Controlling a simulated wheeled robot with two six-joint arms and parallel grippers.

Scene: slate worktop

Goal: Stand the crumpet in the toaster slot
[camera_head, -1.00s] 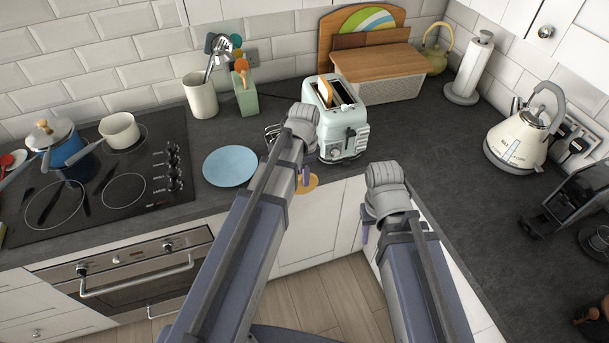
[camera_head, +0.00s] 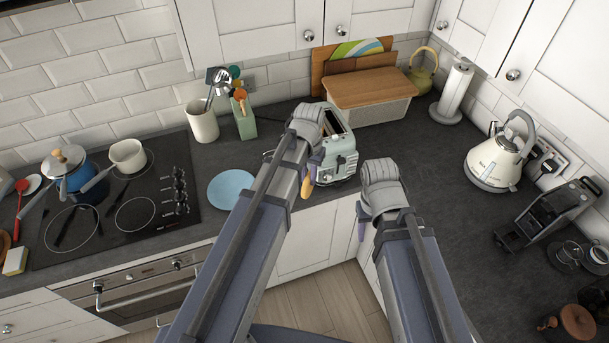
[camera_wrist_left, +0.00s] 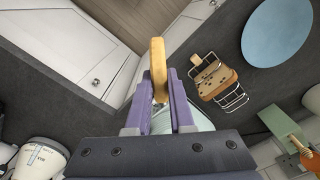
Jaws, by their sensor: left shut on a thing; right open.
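The crumpet (camera_head: 308,189) is a round golden piece. It is held by my left gripper (camera_head: 309,178) in front of the toaster. In the left wrist view the crumpet (camera_wrist_left: 158,68) shows edge-on between the purple fingers of my left gripper (camera_wrist_left: 160,95). The pale green toaster (camera_head: 342,166) stands on the worktop, partly hidden behind my left arm. One dark slot shows on its top; the other is hidden by the arm. My right gripper (camera_head: 362,228) is open and empty, low in front of the worktop edge, mostly hidden by its wrist.
A blue plate (camera_head: 231,189) lies left of the toaster. A wire rack (camera_wrist_left: 220,85) holding a brown slice stands between plate and toaster. A utensil pot (camera_head: 202,122), green block (camera_head: 243,122) and bread bin (camera_head: 370,102) stand behind.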

